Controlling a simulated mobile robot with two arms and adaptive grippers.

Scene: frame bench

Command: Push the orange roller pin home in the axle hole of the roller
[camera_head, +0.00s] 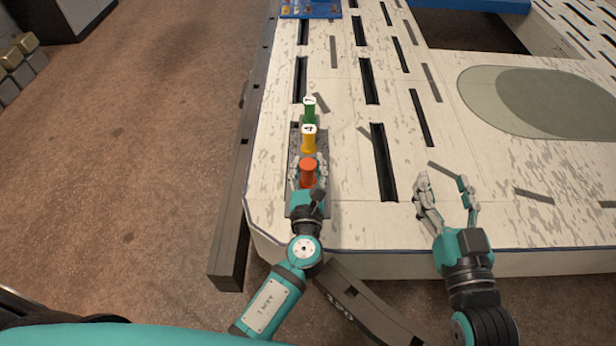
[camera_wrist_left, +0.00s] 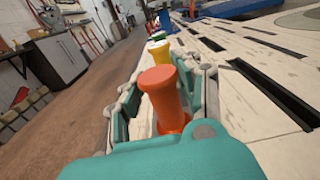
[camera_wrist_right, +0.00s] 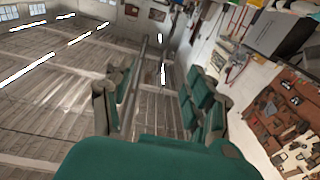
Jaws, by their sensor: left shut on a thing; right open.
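The orange roller pin (camera_head: 308,171) stands upright at the near end of a dark grey rack (camera_head: 294,150) on the bench's left side. My left gripper (camera_head: 308,174) is shut on it, with a finger on each side. The orange pin (camera_wrist_left: 164,98) also shows between the fingers in the left wrist view. A yellow pin (camera_head: 309,139) with a white cap marked 4 and a green pin (camera_head: 309,112) stand behind it. My right gripper (camera_head: 446,192) is open and empty over the bench's front edge. I cannot make out the roller or its axle hole.
The white slotted bench (camera_head: 340,215) has free room to the right of the rack. A grey-green oval mat (camera_head: 480,92) lies at the right. A blue tray (camera_head: 312,10) stands at the far end. A dark beam (camera_head: 235,215) runs along the left edge.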

